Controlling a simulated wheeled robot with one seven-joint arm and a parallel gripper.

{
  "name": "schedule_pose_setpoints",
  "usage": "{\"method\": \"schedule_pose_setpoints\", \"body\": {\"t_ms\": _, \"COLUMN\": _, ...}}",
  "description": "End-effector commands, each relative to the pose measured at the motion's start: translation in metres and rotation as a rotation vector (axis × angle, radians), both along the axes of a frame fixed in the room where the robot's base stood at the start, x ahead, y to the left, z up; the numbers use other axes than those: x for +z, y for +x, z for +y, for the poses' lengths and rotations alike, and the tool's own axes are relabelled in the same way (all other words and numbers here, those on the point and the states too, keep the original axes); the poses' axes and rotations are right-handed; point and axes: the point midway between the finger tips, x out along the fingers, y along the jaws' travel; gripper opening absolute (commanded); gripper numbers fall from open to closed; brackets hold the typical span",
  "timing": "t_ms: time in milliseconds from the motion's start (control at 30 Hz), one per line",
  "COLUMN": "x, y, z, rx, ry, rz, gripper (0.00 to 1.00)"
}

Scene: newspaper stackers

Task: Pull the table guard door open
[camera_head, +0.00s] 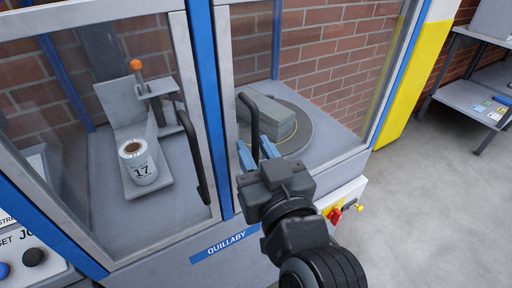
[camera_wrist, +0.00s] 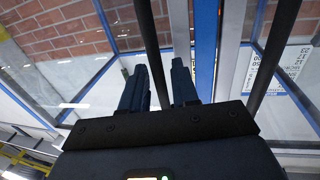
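The guard door (camera_head: 228,60) on the right is a clear panel in a grey frame. Behind it a grey stack (camera_head: 268,118) lies on a round turntable (camera_head: 300,137). The door's black vertical handle (camera_head: 247,108) stands at its left side. My gripper (camera_head: 256,143) is at the lower part of this handle. In the wrist view, a dark bar (camera_wrist: 149,35) runs between the two blue fingers of my gripper (camera_wrist: 160,68). The fingers stand apart with narrow gaps beside the bar. Whether either finger touches it is unclear.
A second door with its own black handle (camera_head: 191,150) is on the left, in front of a numbered roll (camera_head: 139,162). A red switch (camera_head: 335,214) sits low on the right. Grey floor (camera_head: 430,190) is clear at right, before a metal shelf (camera_head: 470,97).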

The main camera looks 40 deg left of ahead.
Motion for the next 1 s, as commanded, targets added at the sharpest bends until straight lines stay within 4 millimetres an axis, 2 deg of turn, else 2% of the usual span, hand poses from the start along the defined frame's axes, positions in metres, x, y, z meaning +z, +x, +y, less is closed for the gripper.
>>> {"method": "schedule_pose_setpoints", "body": {"t_ms": 267, "x": 0.0001, "y": 0.0015, "z": 0.0017, "rx": -0.001, "ry": 0.001, "rz": -0.001, "gripper": 0.29}}
{"method": "schedule_pose_setpoints", "body": {"t_ms": 600, "x": 0.0, "y": 0.0015, "z": 0.0014, "rx": -0.001, "ry": 0.0, "rz": -0.001, "gripper": 0.0}}
{"method": "schedule_pose_setpoints", "body": {"t_ms": 1000, "x": 0.0, "y": 0.0016, "z": 0.0012, "rx": -0.002, "ry": -0.001, "rz": -0.001, "gripper": 0.0}}
